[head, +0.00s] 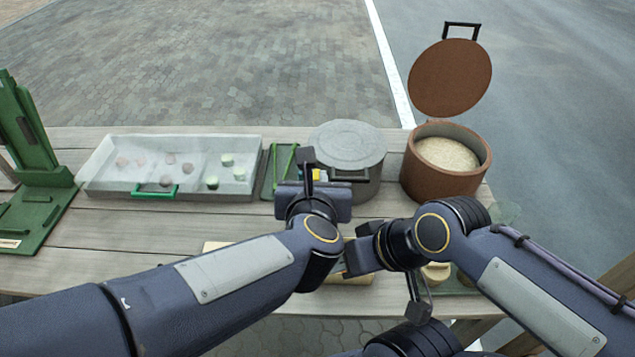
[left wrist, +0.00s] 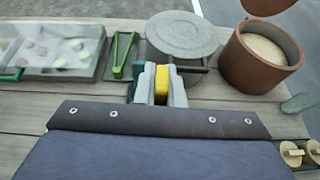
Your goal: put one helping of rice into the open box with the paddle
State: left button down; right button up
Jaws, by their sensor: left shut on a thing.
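The rice (head: 447,154) fills a brown round tub (head: 424,184) at the back right; its lid (head: 450,78) stands raised. The tub also shows in the left wrist view (left wrist: 247,68). My left gripper (head: 312,176) is in front of the grey round pot, left of the rice tub. In the left wrist view its jaws (left wrist: 160,85) are shut on a small yellow piece (left wrist: 161,84); I cannot tell what it belongs to. My right gripper (head: 358,256) is low at the table's front, and its jaws are hidden. I cannot clearly make out the paddle or the open box.
A grey lidded pot (head: 347,141) stands beside the tub. A pale tray (head: 225,190) holds several pink and green pieces. Green tongs (head: 284,160) lie between tray and pot. A green stand (head: 40,205) is at far left. Bare planks (head: 150,225) lie before the tray.

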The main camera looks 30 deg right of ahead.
pick_arm(q)
notch_tip(320, 180, down, 2)
jog(key=shift+b, duration=0.65)
notch_tip(320, 180, down, 5)
jog(key=b, duration=0.4)
jog(key=shift+b, duration=0.3)
jog(key=shift+f+b, duration=1)
jog(key=shift+b, duration=0.2)
jog(key=shift+f+b, duration=0.45)
notch_tip(320, 180, up, 10)
jog(key=p, duration=0.8)
jog(key=shift+r, duration=0.1)
jog(key=shift+w+a, duration=0.1)
